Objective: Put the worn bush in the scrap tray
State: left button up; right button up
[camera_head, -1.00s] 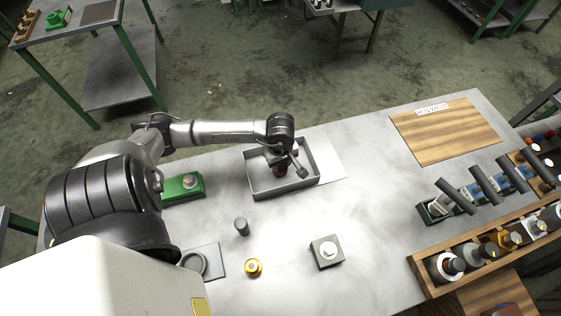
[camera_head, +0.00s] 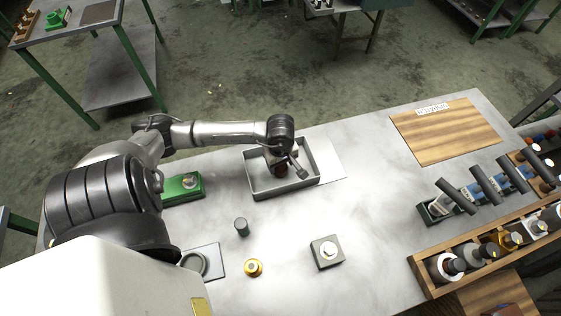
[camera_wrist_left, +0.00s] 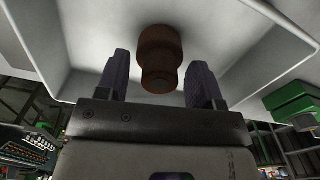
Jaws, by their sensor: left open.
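The worn bush (camera_wrist_left: 160,48) is a rust-brown stepped cylinder. In the left wrist view it stands between the two spread fingers of my left gripper (camera_wrist_left: 160,66), with a visible space on each side. In the head view a small brown part of the bush (camera_head: 280,170) shows within the grey scrap tray (camera_head: 284,191), below my left gripper (camera_head: 287,166). The scrap tray's pale floor and walls also fill the top of the wrist view (camera_wrist_left: 230,35). My left gripper is open, low inside the tray walls. My right gripper is not in view.
A green fixture (camera_head: 183,188) stands left of the tray. A dark cylinder (camera_head: 241,227), a brass ring part (camera_head: 253,267) and a grey block (camera_head: 327,252) stand in front. A wooden parts rack (camera_head: 425,266) lies at right. The bench centre-right is clear.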

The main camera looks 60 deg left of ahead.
pick_arm(q)
notch_tip(320, 180, up, 12)
dwell(0.6)
jog(key=shift+r, duration=0.1)
dwell(0.4)
